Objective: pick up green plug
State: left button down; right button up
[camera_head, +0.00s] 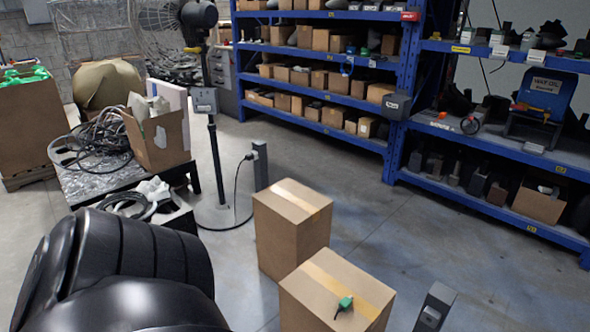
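The green plug (345,304) lies on top of the nearer cardboard box (322,290), right of the box top's middle and partly on its tape strip. A short dark piece, which looks like its cable or prongs, sticks out at its lower left. Neither of my grippers shows in the head view, so I cannot see their state.
A second taped cardboard box (292,225) stands just behind. A short grey post (434,308) stands right of the near box. A fan stand (216,160) has a cable running to another dark post (260,166). Blue shelves (395,140) line the back. Floor between is clear.

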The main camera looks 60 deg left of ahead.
aim_at(345, 304)
jog(key=u, duration=1.45)
